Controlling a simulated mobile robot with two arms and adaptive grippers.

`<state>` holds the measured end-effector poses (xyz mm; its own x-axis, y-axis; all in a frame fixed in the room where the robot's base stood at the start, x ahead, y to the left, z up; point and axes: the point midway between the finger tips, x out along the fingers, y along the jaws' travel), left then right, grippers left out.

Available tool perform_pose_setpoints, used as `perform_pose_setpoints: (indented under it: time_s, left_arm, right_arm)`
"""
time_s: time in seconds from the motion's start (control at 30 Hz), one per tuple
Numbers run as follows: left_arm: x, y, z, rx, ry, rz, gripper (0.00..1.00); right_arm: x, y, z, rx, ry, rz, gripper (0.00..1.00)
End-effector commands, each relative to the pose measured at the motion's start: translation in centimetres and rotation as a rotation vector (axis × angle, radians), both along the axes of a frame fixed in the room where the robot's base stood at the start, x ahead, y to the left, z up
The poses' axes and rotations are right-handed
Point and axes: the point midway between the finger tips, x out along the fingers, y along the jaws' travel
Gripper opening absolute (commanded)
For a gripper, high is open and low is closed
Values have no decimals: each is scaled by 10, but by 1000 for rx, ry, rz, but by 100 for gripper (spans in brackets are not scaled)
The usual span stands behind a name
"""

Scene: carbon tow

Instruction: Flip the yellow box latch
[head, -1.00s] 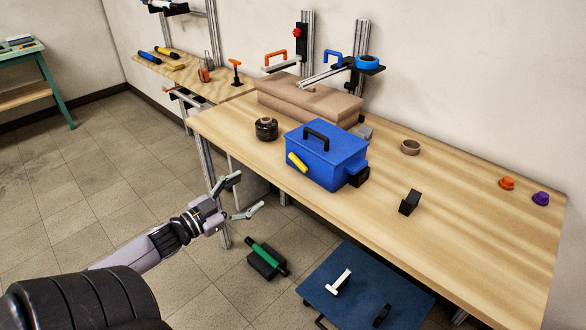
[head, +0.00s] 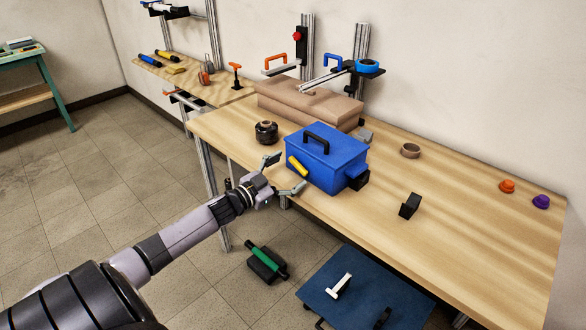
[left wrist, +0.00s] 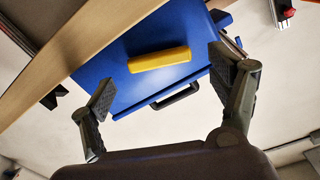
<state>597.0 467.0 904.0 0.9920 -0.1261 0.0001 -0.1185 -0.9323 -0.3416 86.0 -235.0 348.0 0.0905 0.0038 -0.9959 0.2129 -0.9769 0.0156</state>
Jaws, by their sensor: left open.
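The blue box (head: 322,163) with a black top handle (head: 316,141) stands on the wooden table near its front edge. Its yellow latch (head: 297,166) is on the front face and slants in the head view. My left gripper (head: 283,174) is open and empty just in front of the latch. In the left wrist view, the yellow latch (left wrist: 160,60) lies between and beyond the two spread fingers of my left gripper (left wrist: 172,85), on the blue box face (left wrist: 118,72). The fingers look apart from the latch. My right gripper is not in view.
A dark round spool (head: 266,132) stands left of the box, with a brown case (head: 310,102) behind it. The table's front edge runs below the box.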

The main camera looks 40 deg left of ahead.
Motion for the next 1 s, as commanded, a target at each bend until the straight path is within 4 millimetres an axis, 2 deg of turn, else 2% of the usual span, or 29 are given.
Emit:
perform_pose_setpoints:
  time_s: [0.23,0.6,1.0]
  left_arm:
    - [20,-2,0,-1,0,1,82]
    - [22,-3,-1,0,1,-1,82]
    - [22,-3,-1,0,1,-1,55]
  right_arm:
    - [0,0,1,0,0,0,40]
    - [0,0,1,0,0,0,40]
    - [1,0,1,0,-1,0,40]
